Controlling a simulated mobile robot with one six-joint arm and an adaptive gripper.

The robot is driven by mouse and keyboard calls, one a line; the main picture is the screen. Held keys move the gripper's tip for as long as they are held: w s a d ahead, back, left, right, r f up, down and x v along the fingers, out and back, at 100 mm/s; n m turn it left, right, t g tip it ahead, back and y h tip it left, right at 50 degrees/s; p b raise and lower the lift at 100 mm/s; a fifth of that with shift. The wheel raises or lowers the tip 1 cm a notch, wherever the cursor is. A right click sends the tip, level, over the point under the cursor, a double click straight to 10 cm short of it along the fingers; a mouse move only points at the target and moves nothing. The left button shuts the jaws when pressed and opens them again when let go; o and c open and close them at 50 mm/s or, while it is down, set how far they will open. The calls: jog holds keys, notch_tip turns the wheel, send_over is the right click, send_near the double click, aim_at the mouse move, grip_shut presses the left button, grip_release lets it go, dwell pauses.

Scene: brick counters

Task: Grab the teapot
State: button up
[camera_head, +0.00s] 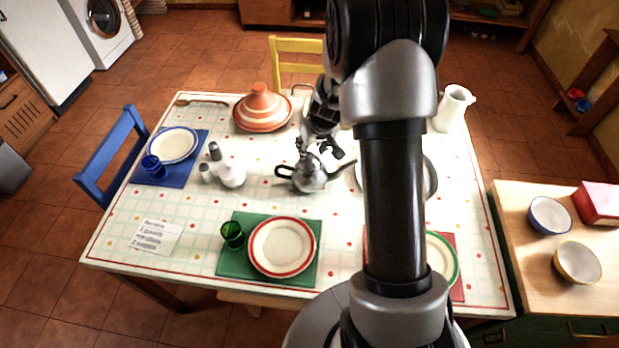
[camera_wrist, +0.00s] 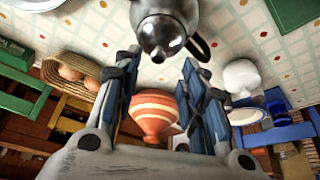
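The teapot (camera_head: 309,178) is a shiny silver metal pot with a dark handle, standing on the checked tablecloth near the middle of the table. My gripper (camera_head: 320,149) is just above and behind it in the head view, with its fingers apart. In the wrist view the teapot (camera_wrist: 168,22) is at the top centre, just beyond the tips of my open gripper (camera_wrist: 162,60). Nothing is between the fingers. My arm hides part of the table to the teapot's right.
A striped orange tagine (camera_head: 262,112) stands behind left. White and grey shakers and a small white pot (camera_head: 232,175) are left of the teapot. A red-rimmed plate (camera_head: 282,247) and green glass (camera_head: 232,235) are in front. A white jug (camera_head: 453,108) is at back right.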

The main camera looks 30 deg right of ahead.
aim_at(310, 154)
jog(key=b+x, duration=0.1)
jog(key=x, duration=0.3)
jog(key=shift+s+d+f+b, duration=0.15)
jog(key=shift+f+b, duration=0.1)
jog(key=shift+b, duration=0.05)
jog(key=shift+w+f, duration=0.3)
jog(key=shift+f, duration=0.15)
jog(key=shift+c, duration=0.4)
jog(key=shift+s, duration=0.1)
grip_shut()
